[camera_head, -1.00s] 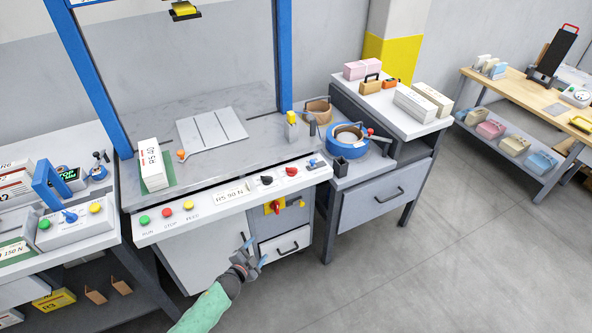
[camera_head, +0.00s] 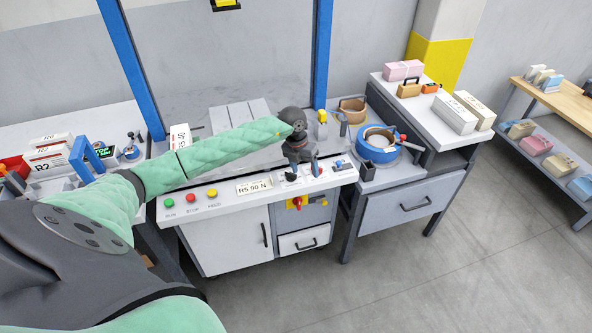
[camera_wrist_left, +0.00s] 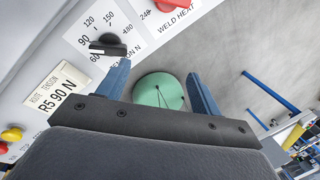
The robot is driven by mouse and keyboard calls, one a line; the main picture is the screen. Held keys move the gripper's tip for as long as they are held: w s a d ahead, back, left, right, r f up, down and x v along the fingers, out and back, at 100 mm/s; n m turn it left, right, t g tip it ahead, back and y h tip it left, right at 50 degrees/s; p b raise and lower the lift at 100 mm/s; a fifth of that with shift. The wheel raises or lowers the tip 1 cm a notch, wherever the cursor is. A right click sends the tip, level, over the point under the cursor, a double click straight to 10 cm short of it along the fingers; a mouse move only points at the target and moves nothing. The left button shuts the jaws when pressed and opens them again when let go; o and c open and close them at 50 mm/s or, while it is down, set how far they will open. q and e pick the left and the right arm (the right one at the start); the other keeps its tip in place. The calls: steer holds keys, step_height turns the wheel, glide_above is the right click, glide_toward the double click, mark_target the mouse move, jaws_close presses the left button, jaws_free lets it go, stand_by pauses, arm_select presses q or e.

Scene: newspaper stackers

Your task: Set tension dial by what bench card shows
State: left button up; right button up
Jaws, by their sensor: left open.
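The bench card (camera_head: 254,186) on the front panel reads R5 90 N; in the left wrist view the card (camera_wrist_left: 58,92) reads ROUTE TENSION R5 90 N. The black tension dial (camera_wrist_left: 108,48) is beside the card, with a scale marked 60, 90, 120, 150 and 180. I cannot tell which mark its pointer is at. My left gripper (camera_head: 302,172) is over the panel, open and empty, and hides the dial in the head view. In the left wrist view the dial is just beyond the left finger, outside the gap of the gripper (camera_wrist_left: 160,75). My right gripper is out of view.
A red weld heat knob (camera_wrist_left: 166,4) is next to the tension dial. Green (camera_head: 169,203), red (camera_head: 190,198) and yellow (camera_head: 212,193) buttons line the panel's left. A red rotary switch (camera_head: 297,203) is below. A blue tape roll (camera_head: 377,148) stands right of the bench.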

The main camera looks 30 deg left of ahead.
mark_target(291, 173)
arm_select(q)
steer(key=a+r+y, duration=0.1)
steer(key=a, duration=0.1)
steer(key=a+r, duration=0.1)
steer(key=a+r+y, duration=0.1)
steer(key=a, duration=0.1)
steer(key=shift+w+a+y, duration=0.15)
steer(key=shift+a+y, duration=0.15)
steer(key=shift+a, duration=0.05)
steer(key=shift+f, duration=0.2)
steer(key=shift+f+p, duration=0.4)
steer(key=shift+p, duration=0.1)
step_height(291, 173, down, 5)
steer(key=shift+f+p, duration=0.2)
steer(key=shift+p, duration=1.05)
steer(key=shift+f, duration=0.65)
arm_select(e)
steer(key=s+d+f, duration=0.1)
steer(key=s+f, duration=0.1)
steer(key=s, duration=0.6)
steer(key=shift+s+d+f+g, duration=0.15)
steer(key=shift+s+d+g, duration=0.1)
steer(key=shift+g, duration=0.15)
arm_select(q)
steer(key=shift+c, duration=0.4)
steer(key=c, duration=0.9)
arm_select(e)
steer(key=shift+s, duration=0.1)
